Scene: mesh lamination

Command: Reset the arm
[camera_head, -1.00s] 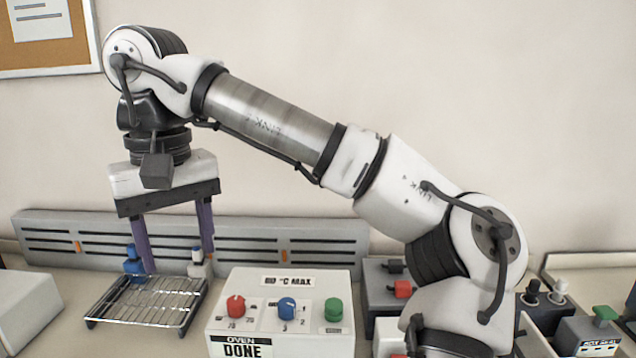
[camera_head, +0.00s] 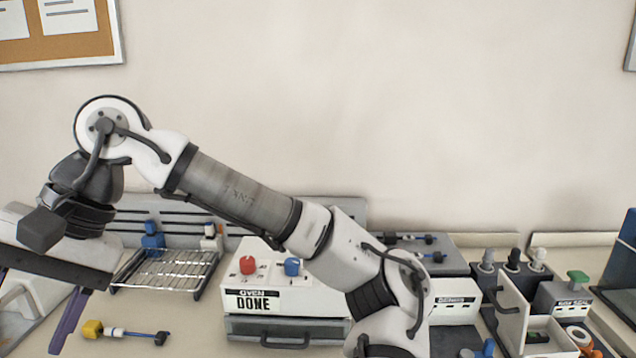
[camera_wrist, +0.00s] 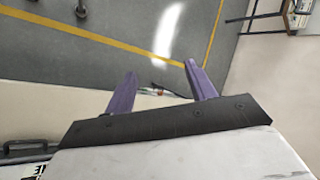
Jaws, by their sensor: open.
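My arm arches across the head view, with my gripper (camera_head: 25,310) at the lower left, tilted. Its purple fingers point down, and one is partly cut off by the picture edge. The gripper is to the left of the wire rack (camera_head: 165,272) and touches nothing that I can see.
The white oven box (camera_head: 275,290), labelled DONE, has red and blue knobs. A yellow-ended tool (camera_head: 92,329) lies on the bench near my fingers. Bins and devices (camera_head: 515,310) crowd the right side.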

